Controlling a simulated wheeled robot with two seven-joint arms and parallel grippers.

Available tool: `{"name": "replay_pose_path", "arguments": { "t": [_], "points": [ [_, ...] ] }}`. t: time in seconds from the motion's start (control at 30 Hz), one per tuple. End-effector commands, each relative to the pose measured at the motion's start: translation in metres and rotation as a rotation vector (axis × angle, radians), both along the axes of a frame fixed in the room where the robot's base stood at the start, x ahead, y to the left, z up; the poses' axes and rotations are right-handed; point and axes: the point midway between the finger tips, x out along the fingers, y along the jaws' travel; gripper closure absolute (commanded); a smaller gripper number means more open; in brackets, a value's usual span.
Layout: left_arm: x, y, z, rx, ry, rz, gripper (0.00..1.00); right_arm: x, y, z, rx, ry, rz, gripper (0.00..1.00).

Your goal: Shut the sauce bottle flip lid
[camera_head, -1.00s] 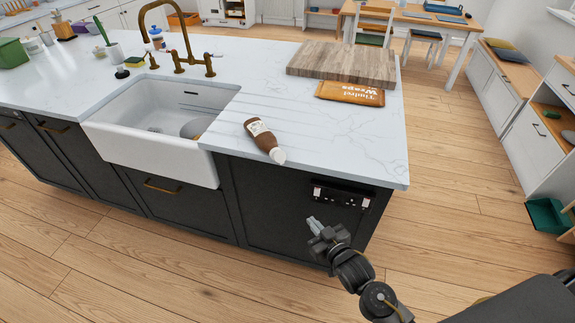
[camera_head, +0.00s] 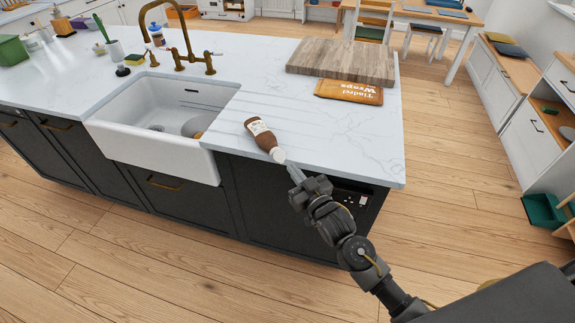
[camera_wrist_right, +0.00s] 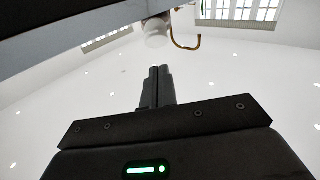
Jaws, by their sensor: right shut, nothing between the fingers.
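The sauce bottle (camera_head: 261,134) is brown with a pale label and a whitish cap end (camera_head: 277,155). It lies on its side on the white countertop near the front edge, right of the sink, cap toward me. In the right wrist view a white cap (camera_wrist_right: 157,32) pokes out past the counter edge, ahead of the fingertips. My right gripper (camera_head: 293,171) is shut and empty, its fingertips just in front of the cap at the counter edge. I cannot tell whether they touch it, nor how far the flip lid stands open. My left gripper is out of view.
The white sink (camera_head: 150,152) with a brass tap (camera_head: 180,55) is left of the bottle. A wooden board (camera_head: 342,62) and an orange wraps packet (camera_head: 348,92) lie behind it to the right. The countertop (camera_head: 345,140) right of the bottle is clear. Dark cabinet fronts drop below the edge.

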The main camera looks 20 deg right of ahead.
Motion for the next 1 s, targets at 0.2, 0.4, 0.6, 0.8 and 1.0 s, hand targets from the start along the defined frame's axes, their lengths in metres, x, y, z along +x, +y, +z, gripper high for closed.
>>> {"name": "replay_pose_path", "arguments": {
  "t": [0.2,0.4,0.6,0.8,1.0],
  "points": [
    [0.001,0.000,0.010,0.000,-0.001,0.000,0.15,0.030,0.007,-0.012,-0.001,0.003,0.000,1.00],
    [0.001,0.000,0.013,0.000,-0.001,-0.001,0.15,0.042,0.009,-0.024,0.000,0.002,0.000,1.00],
    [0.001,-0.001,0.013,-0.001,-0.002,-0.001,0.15,0.044,0.010,-0.027,0.000,0.000,0.000,1.00],
    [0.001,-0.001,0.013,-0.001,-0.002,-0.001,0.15,0.044,0.010,-0.027,0.000,0.000,0.000,1.00],
    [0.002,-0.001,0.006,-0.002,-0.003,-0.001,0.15,0.042,0.003,-0.031,0.004,-0.014,-0.009,1.00]
  ]
}}
